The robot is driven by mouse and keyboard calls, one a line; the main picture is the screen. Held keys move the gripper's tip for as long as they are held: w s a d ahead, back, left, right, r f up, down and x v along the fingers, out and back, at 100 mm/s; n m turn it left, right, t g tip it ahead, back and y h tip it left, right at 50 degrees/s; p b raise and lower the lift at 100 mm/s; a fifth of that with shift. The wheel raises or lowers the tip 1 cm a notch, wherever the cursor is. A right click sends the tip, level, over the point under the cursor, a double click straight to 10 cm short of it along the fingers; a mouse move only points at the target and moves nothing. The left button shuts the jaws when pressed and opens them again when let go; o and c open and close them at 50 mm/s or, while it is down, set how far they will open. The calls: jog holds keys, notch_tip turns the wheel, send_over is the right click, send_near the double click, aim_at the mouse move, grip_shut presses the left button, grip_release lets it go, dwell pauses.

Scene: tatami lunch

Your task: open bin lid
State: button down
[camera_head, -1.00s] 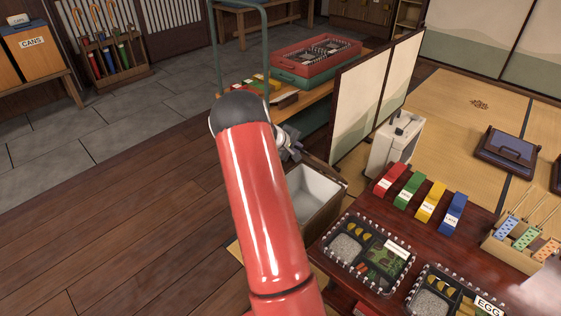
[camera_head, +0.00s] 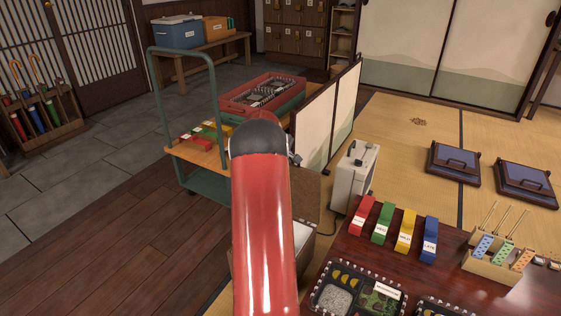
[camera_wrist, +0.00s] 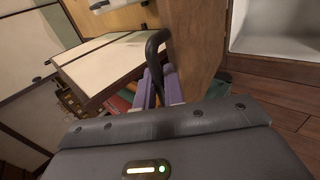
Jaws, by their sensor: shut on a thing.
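The bin (camera_head: 301,238) is a brown box with a pale inside, partly hidden behind my red arm in the head view. Its pale inside also shows at the top right of the wrist view (camera_wrist: 275,32). Its lid (camera_head: 308,189), a brown wooden panel, stands raised at the bin's far side. In the wrist view the lid (camera_wrist: 196,40) is seen close up, with a dark curved handle (camera_wrist: 152,48). My gripper (camera_wrist: 158,88) is shut on this handle, its purple-grey fingers around the lower part. In the head view my arm hides most of the gripper.
A low folding screen (camera_head: 316,127) and a white case (camera_head: 355,175) stand close to the lid's right. The dark red table (camera_head: 365,245) with lunch boxes lies right of the bin. Wooden floor at left is clear.

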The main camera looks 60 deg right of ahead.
jog(key=shift+d+f, duration=0.3)
